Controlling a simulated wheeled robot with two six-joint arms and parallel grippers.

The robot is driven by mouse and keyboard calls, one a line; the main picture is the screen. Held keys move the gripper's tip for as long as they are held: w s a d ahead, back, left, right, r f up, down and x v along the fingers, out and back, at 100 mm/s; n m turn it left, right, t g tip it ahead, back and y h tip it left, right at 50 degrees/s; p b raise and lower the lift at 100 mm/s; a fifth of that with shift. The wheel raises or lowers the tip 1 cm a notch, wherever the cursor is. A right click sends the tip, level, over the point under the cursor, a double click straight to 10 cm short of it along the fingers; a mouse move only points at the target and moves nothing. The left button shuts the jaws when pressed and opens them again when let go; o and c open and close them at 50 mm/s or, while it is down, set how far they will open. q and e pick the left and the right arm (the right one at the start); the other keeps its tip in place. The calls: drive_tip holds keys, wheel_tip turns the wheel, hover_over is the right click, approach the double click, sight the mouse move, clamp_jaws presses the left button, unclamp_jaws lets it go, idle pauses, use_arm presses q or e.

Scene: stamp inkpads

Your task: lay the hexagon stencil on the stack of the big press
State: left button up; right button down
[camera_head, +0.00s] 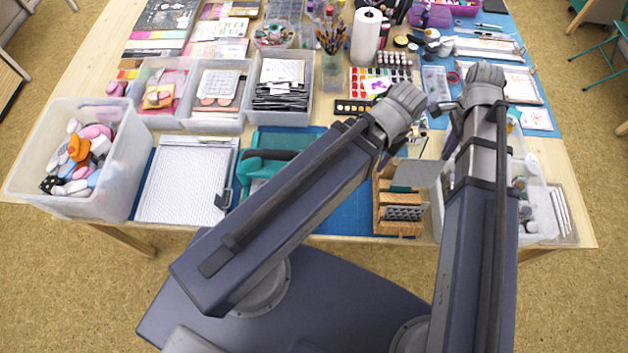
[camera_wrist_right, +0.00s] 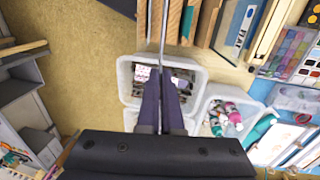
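My right gripper (camera_wrist_right: 160,98) has its two dark fingers together in the right wrist view, shut on a thin plate (camera_wrist_right: 163,25) seen edge-on. In the head view the right gripper (camera_head: 451,140) is partly behind my arm, and a flat grey plate (camera_head: 419,173) shows beside it, above the wooden rack (camera_head: 388,212). The plate's cut-out shape cannot be made out, so I cannot tell if it is the hexagon stencil. A teal press (camera_head: 262,168) stands left of the rack, partly covered by my left arm; its stack is not clear. My left gripper (camera_head: 391,152) is mostly hidden by its wrist.
A white gridded board (camera_head: 185,185) lies left of the press. A bin of stamps (camera_head: 112,198) is at the table's left corner. Clear bins (camera_wrist_right: 130,76) sit below the fingers. Blue mat (camera_head: 352,212) is bare between press and rack.

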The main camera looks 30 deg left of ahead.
sight(419, 170)
wheel_tip(419, 170, down, 11)
drive_tip(key=b, duration=1.1)
drive_tip(key=shift+b, duration=0.3)
drive_tip(key=shift+a, duration=0.15)
